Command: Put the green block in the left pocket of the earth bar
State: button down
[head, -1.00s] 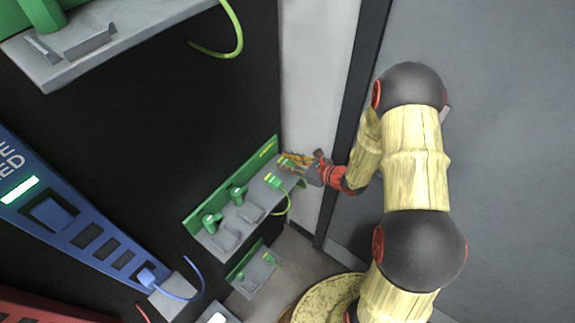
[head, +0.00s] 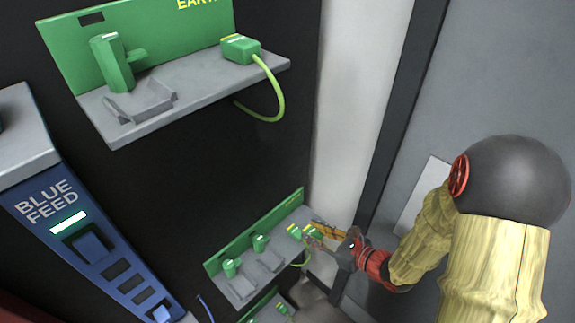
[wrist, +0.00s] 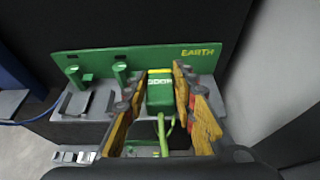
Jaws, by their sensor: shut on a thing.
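The green block (wrist: 160,92), with a yellow-topped edge and a green cable, is between the fingers of my gripper (wrist: 163,100), which is shut on it. In the head view my gripper (head: 314,234) holds the block (head: 295,232) at the right end of the middle earth bar (head: 242,288). I cannot tell whether the block still touches the shelf. The bar has a green back plate marked EARTH and a grey shelf. Its left pocket (wrist: 76,104) and right pocket (wrist: 103,101) look empty, each with a green lever behind it.
A larger-looking upper earth shelf (head: 185,88) holds another green block (head: 240,48) with a cable. A lower green bar (head: 268,308) is partly visible. The blue feed panel (head: 85,235) stands at left. A pale wall (head: 360,100) is close on the right.

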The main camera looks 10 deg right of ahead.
jog(key=shift+s+f, duration=0.1)
jog(key=shift+f, duration=0.1)
jog(key=w+d+m+t+h+b, duration=0.2)
jog(key=w+d+m+h, duration=0.2)
jog(key=w+d, duration=0.5)
jog(key=w+a+r+b, duration=0.2)
jog(key=w+a+r, duration=0.3)
jog(key=w+a, duration=0.1)
jog(key=shift+w+a+r+b, duration=0.2)
jog(key=shift+w+b, duration=0.1)
jog(key=shift+w, duration=0.3)
jog(key=shift+d, duration=0.15)
